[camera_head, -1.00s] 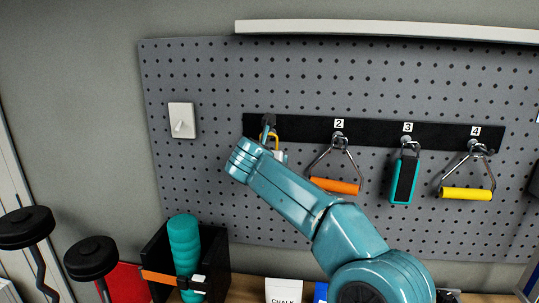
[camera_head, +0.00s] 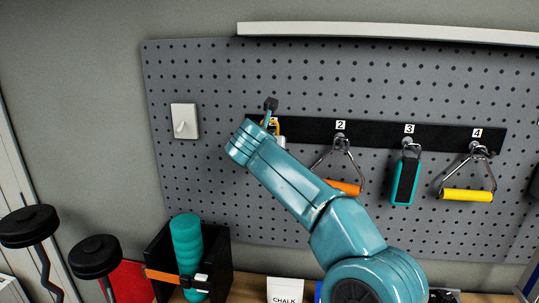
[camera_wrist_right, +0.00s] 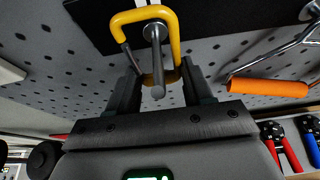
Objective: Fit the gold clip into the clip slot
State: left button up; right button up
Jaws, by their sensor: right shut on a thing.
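The gold clip (camera_wrist_right: 172,35) is a yellow-gold loop with a dark gate on its left. It shows partly in the head view (camera_head: 273,126), behind my right arm. My right gripper (camera_wrist_right: 160,77) is shut on its lower part. A metal peg (camera_wrist_right: 157,60) on the black rail (camera_wrist_right: 225,20) shows inside the loop, its end pointing towards the wrist camera and overlapping the clip's lower bar. I cannot tell whether the clip rests on the peg. In the head view, the rail's left end is partly hidden by my right arm. My left gripper is out of view.
To the right on the rail hang an orange handle (camera_head: 345,187), a teal-and-black clip (camera_head: 404,179) and a yellow handle (camera_head: 466,194). A white switch plate (camera_head: 184,121) is on the pegboard's left. Below stands a black holder with a teal roller (camera_head: 187,245).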

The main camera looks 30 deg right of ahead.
jog(key=s+a+b, duration=0.6)
jog(key=s+a, duration=0.4)
jog(key=s, duration=0.4)
jog(key=shift+s+a+f, duration=0.15)
jog(key=shift+s+a, duration=0.05)
jog(key=shift+a, duration=0.15)
